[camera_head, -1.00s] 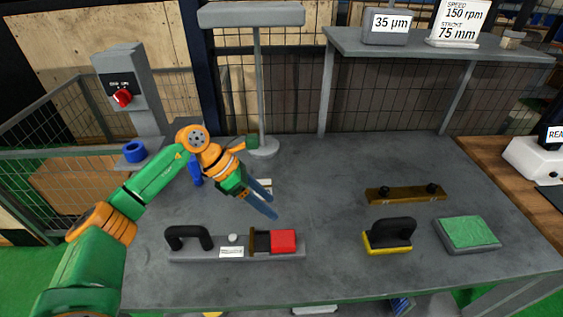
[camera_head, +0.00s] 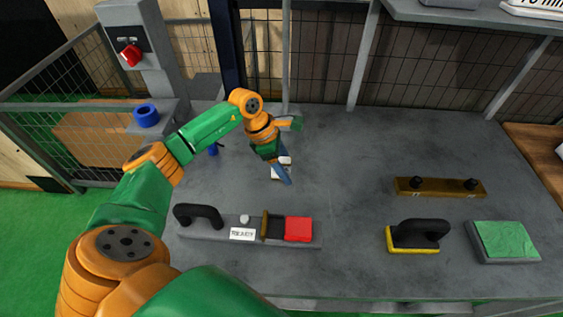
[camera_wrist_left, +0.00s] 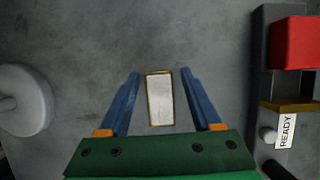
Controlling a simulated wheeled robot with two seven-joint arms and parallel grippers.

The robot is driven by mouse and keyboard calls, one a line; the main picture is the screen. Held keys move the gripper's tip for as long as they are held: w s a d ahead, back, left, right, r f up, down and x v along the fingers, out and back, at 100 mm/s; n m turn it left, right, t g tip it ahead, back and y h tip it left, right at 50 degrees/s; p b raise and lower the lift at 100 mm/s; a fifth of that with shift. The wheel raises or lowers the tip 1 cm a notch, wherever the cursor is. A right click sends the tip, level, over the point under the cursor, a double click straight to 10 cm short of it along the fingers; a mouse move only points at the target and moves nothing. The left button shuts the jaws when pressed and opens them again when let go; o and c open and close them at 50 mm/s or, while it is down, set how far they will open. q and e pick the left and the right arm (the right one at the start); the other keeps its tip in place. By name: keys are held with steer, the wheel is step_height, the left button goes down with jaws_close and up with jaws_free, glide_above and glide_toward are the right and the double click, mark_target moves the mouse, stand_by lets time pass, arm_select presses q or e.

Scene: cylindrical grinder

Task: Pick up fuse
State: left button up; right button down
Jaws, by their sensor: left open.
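The likely fuse, a small white block with a thin tan edge (camera_wrist_left: 160,99), lies on the grey table in the left wrist view. In the head view a small white piece (camera_head: 276,172) shows beside the fingers, partly hidden by them. My left gripper (camera_wrist_left: 160,73) is open, with one blue finger on each side of the block and a gap on both sides. In the head view the left gripper (camera_head: 287,176) points down at the table near it. I cannot tell whether the fingertips are at the block's height. My right gripper is not in view.
A grey fixture with a black handle and red block (camera_head: 298,229) lies in front of the gripper. A brown bar (camera_head: 440,187), a yellow-based black-handled tool (camera_head: 412,249) and a green pad (camera_head: 503,239) lie to the right. The table between is clear.

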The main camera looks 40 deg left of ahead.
arm_select(q)
steer(key=shift+f, duration=0.15)
jaws_close()
